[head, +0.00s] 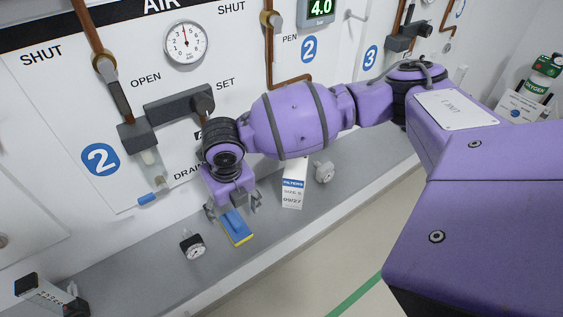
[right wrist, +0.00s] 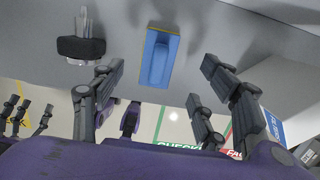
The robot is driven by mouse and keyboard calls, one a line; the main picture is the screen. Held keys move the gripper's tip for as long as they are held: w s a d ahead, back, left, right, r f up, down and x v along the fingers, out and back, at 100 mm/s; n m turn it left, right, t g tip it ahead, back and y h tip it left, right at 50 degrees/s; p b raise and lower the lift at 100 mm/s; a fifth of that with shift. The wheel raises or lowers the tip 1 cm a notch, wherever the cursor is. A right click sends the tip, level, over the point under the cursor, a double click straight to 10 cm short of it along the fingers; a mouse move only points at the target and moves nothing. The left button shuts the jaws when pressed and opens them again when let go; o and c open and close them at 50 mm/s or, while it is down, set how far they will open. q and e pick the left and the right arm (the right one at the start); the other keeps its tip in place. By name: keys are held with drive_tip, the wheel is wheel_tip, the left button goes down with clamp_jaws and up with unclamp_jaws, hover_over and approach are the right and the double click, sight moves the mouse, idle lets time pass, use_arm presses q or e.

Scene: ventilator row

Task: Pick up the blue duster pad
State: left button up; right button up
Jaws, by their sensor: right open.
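The blue duster pad (head: 238,227), a blue block with a yellow edge, lies on the grey ledge (head: 268,237) below the panel. My right gripper (head: 233,207) is open, above the pad, with its fingers spread to either side. In the right wrist view the pad (right wrist: 158,58) lies between and beyond the open fingertips, apart from them. Nothing is held. Several dark fingers, apparently my left gripper (right wrist: 26,116), show at the lower left of the right wrist view; their opening cannot be judged. The left gripper is not in the head view.
A white filters box (head: 293,184) and a grey valve fitting (head: 324,172) stand to the right. A blue-tipped drain handle (head: 153,197) sticks out above the ledge.

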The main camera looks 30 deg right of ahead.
sight(233, 219)
drive_tip(key=shift+w+f, duration=0.15)
drive_tip(key=shift+w, duration=0.05)
drive_tip(key=f, duration=0.1)
drive_tip(key=s+f, duration=0.1)
drive_tip(key=f, duration=0.1)
drive_tip(key=shift+f, duration=0.15)
drive_tip(key=f, duration=0.3)
drive_tip(key=shift+w+f, duration=0.3)
drive_tip(key=shift+w, duration=0.1)
drive_tip(key=shift+f, duration=0.2)
drive_tip(key=shift+w+r, duration=0.1)
drive_tip(key=c, duration=1.3)
use_arm(q)
drive_tip(key=s, duration=0.1)
drive_tip(key=s+f, duration=0.1)
drive_tip(key=shift+s+a, duration=0.1)
drive_tip(key=shift+s, duration=0.3)
use_arm(e)
drive_tip(key=shift+o, duration=0.2)
drive_tip(key=shift+a, duration=0.1)
